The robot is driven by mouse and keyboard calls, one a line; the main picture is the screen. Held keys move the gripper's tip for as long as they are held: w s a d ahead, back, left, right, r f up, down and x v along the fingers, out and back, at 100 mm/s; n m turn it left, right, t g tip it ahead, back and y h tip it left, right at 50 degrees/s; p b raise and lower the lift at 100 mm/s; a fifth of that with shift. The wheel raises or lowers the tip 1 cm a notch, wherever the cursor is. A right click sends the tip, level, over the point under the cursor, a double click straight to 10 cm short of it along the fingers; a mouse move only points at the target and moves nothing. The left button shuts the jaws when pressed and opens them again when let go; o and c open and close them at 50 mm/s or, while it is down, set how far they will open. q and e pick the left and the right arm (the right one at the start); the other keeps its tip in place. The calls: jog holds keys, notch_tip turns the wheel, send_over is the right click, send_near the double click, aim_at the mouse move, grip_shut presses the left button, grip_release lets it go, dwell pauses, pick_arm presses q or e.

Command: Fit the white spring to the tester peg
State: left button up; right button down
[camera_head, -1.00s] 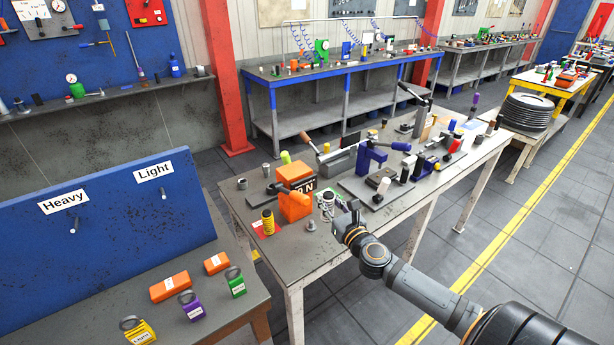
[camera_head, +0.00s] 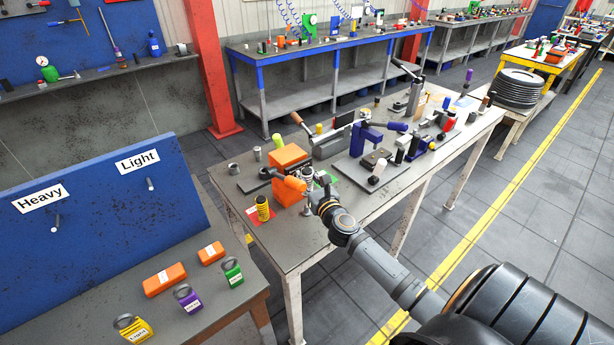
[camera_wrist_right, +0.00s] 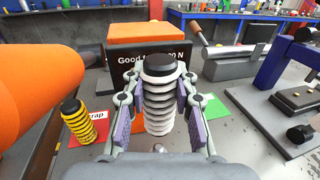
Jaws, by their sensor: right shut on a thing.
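The white spring (camera_wrist_right: 158,108), with a dark round top, stands about upright between the pads of my right gripper (camera_wrist_right: 152,112). The gripper is shut on it. In the head view the spring (camera_head: 308,174) is small, beside the orange part (camera_head: 288,191) of the tester. The tester's orange-topped box (camera_wrist_right: 152,34) has a dark display behind the spring, and the spring hides part of its text. I cannot make out the tester peg for sure; the gripper and spring may cover it. My left gripper is not in view.
A yellow spring (camera_wrist_right: 77,122) stands on a red scrap mat (camera_wrist_right: 90,134) at left. A green mat (camera_wrist_right: 214,106) lies to the right. A large orange body (camera_wrist_right: 35,75) fills the wrist view's left side, close to the gripper. A blue press (camera_head: 357,140) stands farther right on the bench.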

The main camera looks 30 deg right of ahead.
notch_tip(320, 180, down, 4)
jog(key=b, duration=0.3)
jog(key=shift+w+f, duration=0.1)
jog(key=shift+f, duration=0.15)
dwell(1.4)
jog(key=shift+f+b, duration=1.85)
jog(key=shift+f, duration=0.2)
jog(key=c, duration=1)
grip_release()
jog(key=shift+r, duration=0.1)
